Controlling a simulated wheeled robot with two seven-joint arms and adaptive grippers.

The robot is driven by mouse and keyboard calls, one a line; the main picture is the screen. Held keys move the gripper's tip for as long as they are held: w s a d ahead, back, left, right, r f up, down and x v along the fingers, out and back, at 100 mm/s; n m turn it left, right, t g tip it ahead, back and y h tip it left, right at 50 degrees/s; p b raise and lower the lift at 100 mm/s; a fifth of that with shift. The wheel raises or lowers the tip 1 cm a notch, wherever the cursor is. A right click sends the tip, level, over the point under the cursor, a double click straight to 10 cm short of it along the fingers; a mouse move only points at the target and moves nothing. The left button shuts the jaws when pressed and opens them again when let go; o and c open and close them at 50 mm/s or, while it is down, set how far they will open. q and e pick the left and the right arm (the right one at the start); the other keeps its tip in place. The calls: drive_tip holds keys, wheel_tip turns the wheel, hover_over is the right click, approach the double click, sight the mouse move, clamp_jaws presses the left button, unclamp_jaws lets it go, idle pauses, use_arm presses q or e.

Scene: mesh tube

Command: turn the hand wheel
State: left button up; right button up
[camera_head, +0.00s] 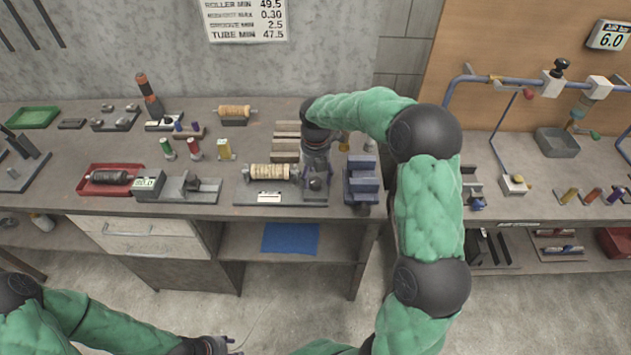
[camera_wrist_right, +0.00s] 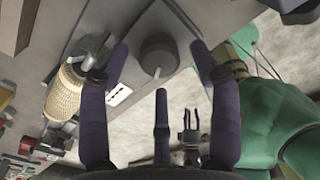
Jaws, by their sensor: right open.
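The hand wheel (camera_wrist_right: 158,57) is a round grey knob with a small pointer, on a grey plate. In the head view the wheel (camera_head: 316,184) sits at the right end of a bench fixture, just below my right gripper (camera_head: 317,168). In the right wrist view my right gripper (camera_wrist_right: 159,48) is open, with purple fingers spread on either side of the wheel and a third finger below it. I cannot tell whether they touch it. My left gripper (camera_head: 216,345) is low in the head view, away from the bench. Its parted fingers (camera_wrist_right: 190,122) show in the right wrist view.
A tan wound roller (camera_head: 270,172) lies left of the wheel, with a white label (camera_head: 269,197) in front. A blue block rack (camera_head: 362,180) stands close on the right. A red tray (camera_head: 108,190) and several small coloured tubes are farther left. The floor before the bench is clear.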

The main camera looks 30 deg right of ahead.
drive_tip(key=shift+f, duration=1)
drive_tip(key=c, duration=1.1)
drive_tip(key=shift+c, duration=0.2)
